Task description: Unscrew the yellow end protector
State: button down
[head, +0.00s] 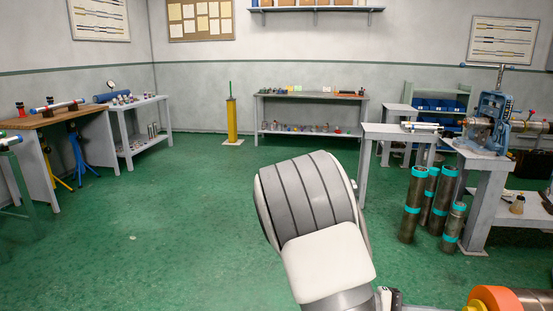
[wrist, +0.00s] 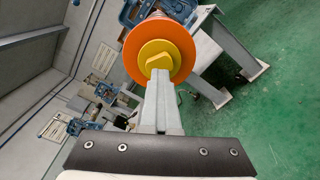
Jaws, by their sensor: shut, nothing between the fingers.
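The yellow end protector (wrist: 150,50) shows in the wrist view as a round cap with a raised grip, centred on a larger orange disc (wrist: 135,65). In the head view, a bit of yellow (head: 472,307) shows at the bottom right edge, beside the orange disc (head: 492,296) on a dark pipe (head: 535,300). My gripper (wrist: 162,76) is shut and empty, its fingertips just in front of the protector's lower edge. I cannot tell whether they touch it. The fingers hide part of the protector and disc.
A blue vise (head: 490,115) with a pipe stands on a grey bench at the right. Several dark pipes with teal bands (head: 412,205) stand on the floor before it. A yellow post (head: 232,120) stands at the back. The green floor (head: 170,240) is clear at the left.

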jog(key=shift+v, duration=1.2)
jog(key=c, duration=1.1)
grip_release()
jog(key=p+v, duration=0.3)
jog(key=v, duration=1.4)
jog(key=s+r+m+t+y, duration=0.3)
jog(key=s+r+t+y, duration=0.85)
jog(key=y, duration=0.55)
jog(key=shift+g, duration=0.75)
jog(key=r+p, duration=0.5)
jog(key=s+r+p, duration=0.1)
jog(key=r+p, duration=0.4)
jog(key=r, duration=0.1)
jog(key=r+p, duration=0.5)
jog(key=r, duration=0.1)
jog(key=shift+s+a, duration=0.35)
jog(key=shift+a, duration=0.05)
